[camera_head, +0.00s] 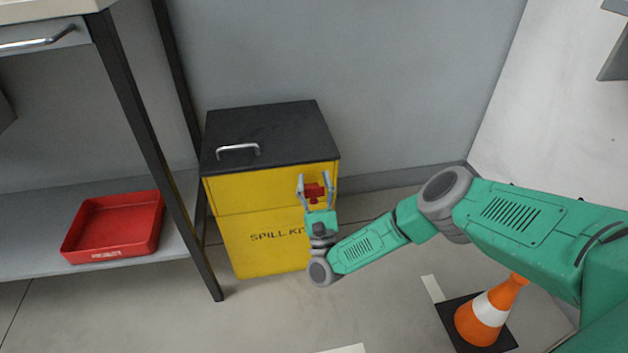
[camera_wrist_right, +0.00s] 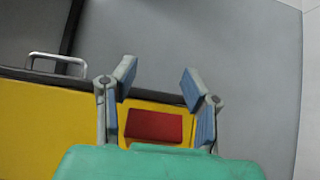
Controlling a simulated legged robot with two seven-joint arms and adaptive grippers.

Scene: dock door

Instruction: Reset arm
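My right gripper (camera_head: 315,180) is in front of the upper right front of the yellow spill kit box (camera_head: 262,234), with its fingers pointing up. The right wrist view shows its two fingers (camera_wrist_right: 158,78) spread apart with a clear gap between the tips. A small red block (camera_head: 314,191) shows between the fingers in the head view. In the right wrist view the red block (camera_wrist_right: 153,126) appears against the yellow front, apart from the fingers. I cannot tell whether it is fixed to the box. The box's black lid (camera_head: 270,130) is closed. My left gripper is not in view.
A metal handle (camera_head: 238,151) is on the lid. At left, a shelf unit (camera_head: 30,245) with dark posts holds a red tray (camera_head: 115,226). An orange and white cone (camera_head: 490,310) stands below my right arm. Walls close off the back and right. Floor in front is mostly clear.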

